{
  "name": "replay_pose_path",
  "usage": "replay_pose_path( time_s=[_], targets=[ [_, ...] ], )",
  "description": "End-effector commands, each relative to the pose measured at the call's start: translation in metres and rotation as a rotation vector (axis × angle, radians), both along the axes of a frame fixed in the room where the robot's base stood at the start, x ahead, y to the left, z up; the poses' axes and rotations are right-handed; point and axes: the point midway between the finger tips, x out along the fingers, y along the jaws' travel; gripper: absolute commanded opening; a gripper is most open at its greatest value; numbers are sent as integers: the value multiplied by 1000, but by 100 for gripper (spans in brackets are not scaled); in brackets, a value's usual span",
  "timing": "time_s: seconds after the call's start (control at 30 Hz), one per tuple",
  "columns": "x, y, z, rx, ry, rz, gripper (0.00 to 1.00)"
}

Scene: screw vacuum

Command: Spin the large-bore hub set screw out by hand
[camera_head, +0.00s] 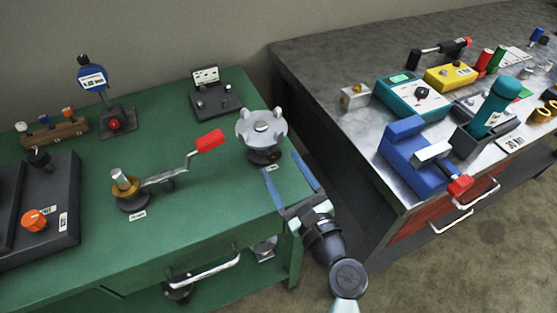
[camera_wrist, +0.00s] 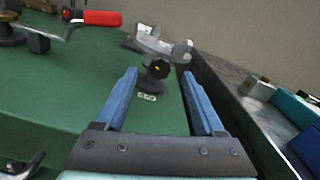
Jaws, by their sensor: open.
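A grey lobed handwheel (camera_head: 262,127) stands on a dark hub near the right edge of the green bench. In the wrist view the handwheel (camera_wrist: 160,44) is at top centre. A black set screw head with a yellow centre (camera_wrist: 157,68) faces me from the side of the hub, below the wheel. My gripper (camera_head: 280,164) is open and empty, in front of the hub. In the wrist view its blue fingers (camera_wrist: 159,74) point at the hub, one on each side of the screw head, apparently short of it.
A crank with a red handle (camera_head: 209,141) stands left of the handwheel. A small label (camera_wrist: 146,97) lies before the hub. A dark gap separates the green bench (camera_head: 205,225) from the grey bench, which carries a blue vise (camera_head: 408,152).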

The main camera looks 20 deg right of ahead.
Motion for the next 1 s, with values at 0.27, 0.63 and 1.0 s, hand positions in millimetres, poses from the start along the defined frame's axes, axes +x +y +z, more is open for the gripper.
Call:
replay_pose_path(
  time_s=[0.27,0.63,1.0],
  targets=[
    [25,1,0,1,0,1,71],
    [26,1,0,0,0,0,55],
    [25,1,0,0,0,0,0]
  ],
)
